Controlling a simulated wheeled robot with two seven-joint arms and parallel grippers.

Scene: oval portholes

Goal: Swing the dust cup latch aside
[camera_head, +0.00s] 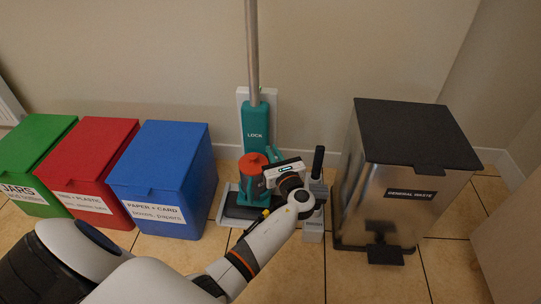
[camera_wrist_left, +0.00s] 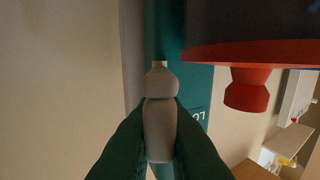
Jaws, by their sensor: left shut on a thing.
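A teal upright vacuum cleaner (camera_head: 256,125) with a LOCK label stands against the wall, its red-topped dust cup (camera_head: 252,166) low on the front. My left gripper (camera_head: 272,155) is at the right side of the dust cup, and its wrist hides part of the cleaner. In the left wrist view its teal fingers (camera_wrist_left: 160,142) are shut on a pale grey, knobbed piece, which looks like the dust cup latch (camera_wrist_left: 159,85). A red rim (camera_wrist_left: 262,52) and a red knob (camera_wrist_left: 247,94) lie just right of it. My right gripper is not in view.
Green (camera_head: 38,150), red (camera_head: 95,160) and blue (camera_head: 165,165) bins stand to the left. A steel general waste bin (camera_head: 395,190) with a black lid stands close on the right. A grey tool with a black handle (camera_head: 318,163) stands between it and the cleaner.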

